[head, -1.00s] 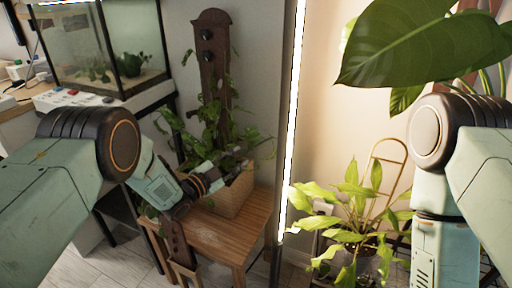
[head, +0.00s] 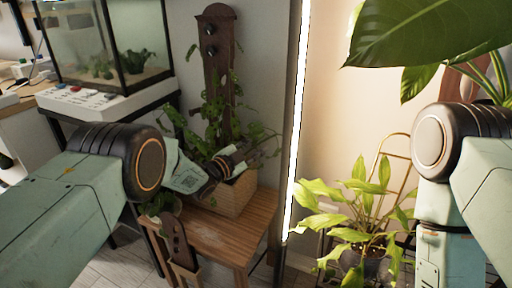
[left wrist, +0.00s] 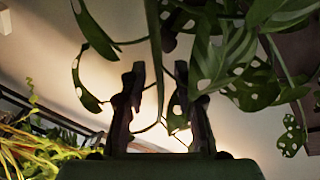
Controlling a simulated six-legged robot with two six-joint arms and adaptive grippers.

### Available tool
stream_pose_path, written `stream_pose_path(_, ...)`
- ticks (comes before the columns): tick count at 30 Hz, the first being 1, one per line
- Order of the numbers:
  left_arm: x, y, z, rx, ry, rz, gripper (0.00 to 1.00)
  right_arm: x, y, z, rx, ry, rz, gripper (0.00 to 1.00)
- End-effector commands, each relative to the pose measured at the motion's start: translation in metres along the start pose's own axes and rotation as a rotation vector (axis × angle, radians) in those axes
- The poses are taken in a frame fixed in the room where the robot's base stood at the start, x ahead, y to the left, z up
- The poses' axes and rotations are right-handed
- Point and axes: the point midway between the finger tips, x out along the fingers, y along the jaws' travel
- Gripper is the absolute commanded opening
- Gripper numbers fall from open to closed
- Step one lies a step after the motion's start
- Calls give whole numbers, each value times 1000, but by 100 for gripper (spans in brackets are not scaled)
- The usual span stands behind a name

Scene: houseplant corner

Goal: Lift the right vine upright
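A leafy plant with holed leaves (head: 215,118) grows from a woven square pot (head: 236,196), with a dark wooden board (head: 215,65) standing upright behind it. The right vine (head: 262,136) leans out past the pot's right side. My left gripper (head: 250,154) is at the pot's right rim among this vine's leaves. In the left wrist view my left gripper (left wrist: 158,92) is open, with a thin green stem (left wrist: 155,45) hanging down toward the gap between its fingers. Contact with the stem cannot be told. My right gripper is out of view below my right arm.
The pot stands on a small wooden table (head: 220,236). A glass tank (head: 100,50) is at the back left. A bright vertical light strip (head: 297,120) and a yellow-green plant (head: 350,215) are to the right. Large dark leaves (head: 420,38) hang at the upper right.

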Motion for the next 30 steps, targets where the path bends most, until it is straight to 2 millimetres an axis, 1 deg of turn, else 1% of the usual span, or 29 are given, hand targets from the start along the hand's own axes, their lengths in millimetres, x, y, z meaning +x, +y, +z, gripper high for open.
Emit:
stream_pose_path(1, 0, 0, 0, 0, 0, 1, 26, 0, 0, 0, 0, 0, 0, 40)
stream_pose_path(10, 0, 1, 0, 0, 0, 1, 1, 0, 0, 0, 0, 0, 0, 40)
stream_pose_path(30, -1, 0, 0, -2, 1, 1, 0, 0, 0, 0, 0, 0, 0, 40)
